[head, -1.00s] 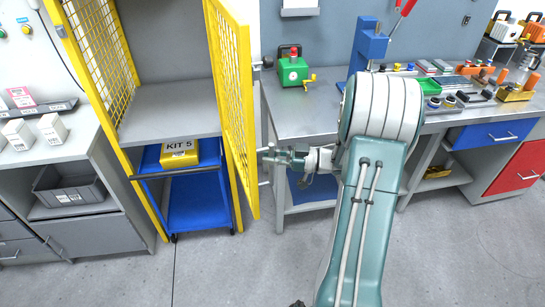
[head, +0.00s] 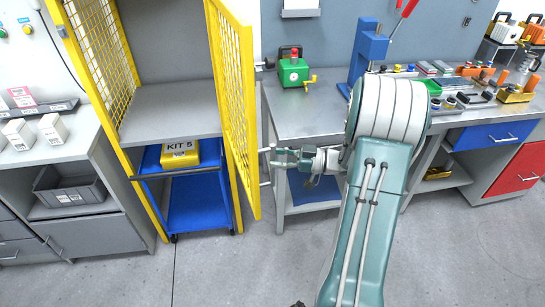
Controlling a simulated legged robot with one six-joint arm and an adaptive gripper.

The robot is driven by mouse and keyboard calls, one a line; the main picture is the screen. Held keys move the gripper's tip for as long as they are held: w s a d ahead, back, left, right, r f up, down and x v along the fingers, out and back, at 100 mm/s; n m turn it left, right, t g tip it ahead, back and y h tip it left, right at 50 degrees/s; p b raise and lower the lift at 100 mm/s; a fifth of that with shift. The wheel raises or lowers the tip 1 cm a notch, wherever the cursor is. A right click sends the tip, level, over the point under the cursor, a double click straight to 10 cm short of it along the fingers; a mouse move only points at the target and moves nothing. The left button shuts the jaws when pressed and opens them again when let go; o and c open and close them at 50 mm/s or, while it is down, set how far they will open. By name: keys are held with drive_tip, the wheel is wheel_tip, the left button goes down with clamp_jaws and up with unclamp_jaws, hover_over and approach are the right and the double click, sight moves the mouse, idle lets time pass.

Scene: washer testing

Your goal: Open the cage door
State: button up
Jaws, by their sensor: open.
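The yellow cage door (head: 233,110) with wire mesh stands swung out from the yellow cage frame (head: 112,130), so the cage front is open. A blue cart with a yellow KIT 5 box (head: 180,153) shows inside, under a grey shelf. My gripper (head: 272,157) is at the right side of the door, close to its outer edge, with its fingers pointing left at a small handle-like part. The gripper is open and holds nothing that I can see. I cannot tell whether a finger touches the door.
A metal workbench (head: 300,118) with a green device (head: 293,72) and a blue press (head: 367,55) stands right of the door. A grey counter (head: 60,150) with a bin stands at left. The floor in front is clear.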

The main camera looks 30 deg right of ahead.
drive_tip(key=v, duration=1)
drive_tip(key=shift+d, duration=0.3)
drive_tip(key=shift+s, duration=0.15)
